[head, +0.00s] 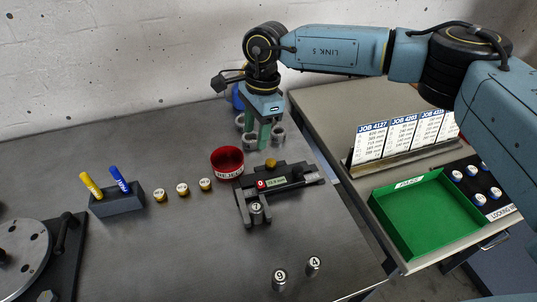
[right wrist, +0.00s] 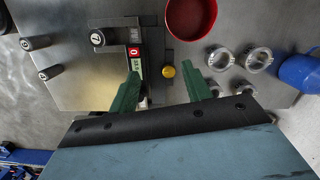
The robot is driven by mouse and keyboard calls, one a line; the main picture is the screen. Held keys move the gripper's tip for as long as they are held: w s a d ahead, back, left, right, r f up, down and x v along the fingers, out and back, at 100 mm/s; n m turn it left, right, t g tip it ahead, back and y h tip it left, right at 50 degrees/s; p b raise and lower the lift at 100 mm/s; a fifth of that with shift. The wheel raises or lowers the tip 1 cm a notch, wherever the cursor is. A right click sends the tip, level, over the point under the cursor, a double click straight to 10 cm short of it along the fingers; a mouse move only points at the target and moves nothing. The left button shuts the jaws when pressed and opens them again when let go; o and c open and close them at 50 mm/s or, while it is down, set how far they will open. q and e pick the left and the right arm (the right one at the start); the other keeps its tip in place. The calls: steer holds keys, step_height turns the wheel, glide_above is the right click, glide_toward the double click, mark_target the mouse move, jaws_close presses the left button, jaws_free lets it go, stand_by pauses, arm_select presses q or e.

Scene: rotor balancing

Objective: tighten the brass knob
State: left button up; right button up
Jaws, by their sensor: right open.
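The small round brass knob (head: 270,163) sits at the back edge of a dark measuring fixture (head: 305,174) that has a red button and a small display. In the right wrist view the knob (right wrist: 168,71) shows as a yellow disc between the two green fingers. My right gripper (head: 264,136) points down above and behind the knob, its fingers apart and empty. In the right wrist view the gripper (right wrist: 161,71) has clear space on both sides of the knob; I cannot tell the exact height. A cylinder marked 7 (head: 256,209) rests at the fixture's front. My left gripper is not seen.
A red reject bowl (head: 227,162) stands close left of the fixture. Several metal rings (right wrist: 222,58) and a blue object (right wrist: 300,72) are near the gripper. Weights 9 (head: 280,280) and 4 (head: 313,266) stand in front. A green tray (head: 425,215) is at right.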

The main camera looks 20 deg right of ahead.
steer(key=r+h, duration=0.1)
steer(key=h, duration=0.1)
glide_above(271, 162)
step_height(271, 162, down, 13)
steer(key=shift+r+b, duration=0.1)
steer(key=shift+b, duration=0.45)
steer(key=shift+c, duration=0.2)
steer(key=c, duration=1)
